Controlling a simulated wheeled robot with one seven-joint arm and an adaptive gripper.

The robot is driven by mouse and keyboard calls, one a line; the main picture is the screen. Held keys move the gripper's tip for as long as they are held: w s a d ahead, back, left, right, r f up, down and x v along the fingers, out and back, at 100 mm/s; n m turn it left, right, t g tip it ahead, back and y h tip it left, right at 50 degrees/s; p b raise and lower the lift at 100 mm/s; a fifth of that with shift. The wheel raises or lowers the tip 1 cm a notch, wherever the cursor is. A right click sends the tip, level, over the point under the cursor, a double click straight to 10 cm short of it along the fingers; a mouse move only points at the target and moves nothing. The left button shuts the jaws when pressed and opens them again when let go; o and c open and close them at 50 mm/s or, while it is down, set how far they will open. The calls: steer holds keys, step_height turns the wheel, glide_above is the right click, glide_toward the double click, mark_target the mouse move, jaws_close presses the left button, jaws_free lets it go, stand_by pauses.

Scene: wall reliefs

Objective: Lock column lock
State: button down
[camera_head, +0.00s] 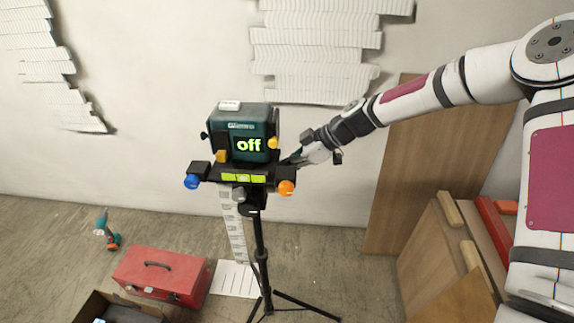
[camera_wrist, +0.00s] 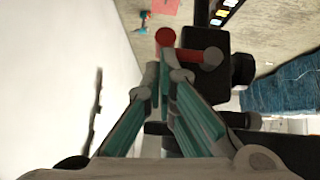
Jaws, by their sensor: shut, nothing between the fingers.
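A dark teal device (camera_head: 240,137) with a lit "off" display sits on a black mount on a tripod (camera_head: 259,235). The mount has a blue knob (camera_head: 192,181) at left, an orange knob (camera_head: 286,187) at right and a grey knob (camera_head: 239,194) below. I cannot tell which part is the column lock. My gripper (camera_head: 297,158) is at the right side of the mount, close to the device. In the wrist view its teal fingers (camera_wrist: 163,78) are together and empty, beside a red round knob (camera_wrist: 166,37) and a red lever with a grey end (camera_wrist: 213,55) on a black block.
A red toolbox (camera_head: 160,276), an open box (camera_head: 122,308) and a teal drill (camera_head: 107,231) are on the floor at left. Wooden boards (camera_head: 410,170) lean at the right. Tripod legs spread below the mount. The wall behind bears white reliefs (camera_head: 318,45).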

steer(key=shift+w+f, duration=0.15)
step_height(320, 180, down, 8)
steer(key=m+g+y+b, duration=0.2)
steer(key=m+g+b, duration=0.5)
steer(key=g+b, duration=0.7)
steer(key=w+d+r+t+b, duration=0.2)
steer(key=w+d+r+t, duration=0.1)
steer(key=w+d, duration=0.4)
steer(key=shift+w+d+r, duration=0.2)
steer(key=shift+w+d, duration=0.1)
steer(key=shift+d, duration=0.6)
